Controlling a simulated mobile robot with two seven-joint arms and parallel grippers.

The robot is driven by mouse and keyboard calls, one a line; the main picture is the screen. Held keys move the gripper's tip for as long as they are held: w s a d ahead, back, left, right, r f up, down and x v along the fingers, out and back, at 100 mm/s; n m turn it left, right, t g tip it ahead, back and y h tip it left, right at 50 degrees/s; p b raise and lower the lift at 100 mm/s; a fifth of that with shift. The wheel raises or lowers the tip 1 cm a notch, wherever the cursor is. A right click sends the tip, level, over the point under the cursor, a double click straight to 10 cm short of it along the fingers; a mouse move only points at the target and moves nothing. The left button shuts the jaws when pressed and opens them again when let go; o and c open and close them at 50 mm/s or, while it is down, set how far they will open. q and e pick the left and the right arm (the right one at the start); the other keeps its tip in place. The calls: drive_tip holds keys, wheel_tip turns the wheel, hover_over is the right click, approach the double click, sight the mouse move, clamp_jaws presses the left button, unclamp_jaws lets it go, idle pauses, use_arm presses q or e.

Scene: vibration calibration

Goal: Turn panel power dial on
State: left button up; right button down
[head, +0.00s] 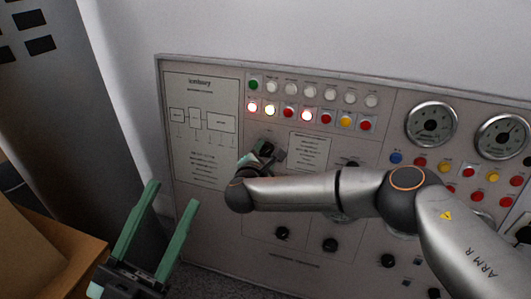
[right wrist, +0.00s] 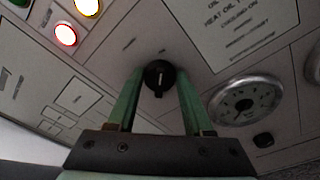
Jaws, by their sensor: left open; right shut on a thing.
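The grey control panel (head: 222,222) fills the middle and right of the head view. In the right wrist view, a round black dial (right wrist: 159,76) with a light pointer mark sits between the green fingers of my right gripper (right wrist: 159,84), which is shut on it. My left gripper (head: 172,195) is open and empty, low on the left, in front of the panel.
Rows of coloured buttons (head: 306,115), some lit, and round gauges (head: 431,125) are on the panel. More black knobs (head: 282,233) are below my right arm. A brown box (head: 35,255) stands at lower left, beside a dark cabinet (head: 75,120).

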drive_tip(key=shift+c, duration=1.6)
unclamp_jaws()
drive_tip(key=shift+s, duration=0.1)
drive_tip(key=p+v, duration=0.3)
drive_tip(key=v, duration=0.9)
drive_tip(key=shift+s, duration=0.2)
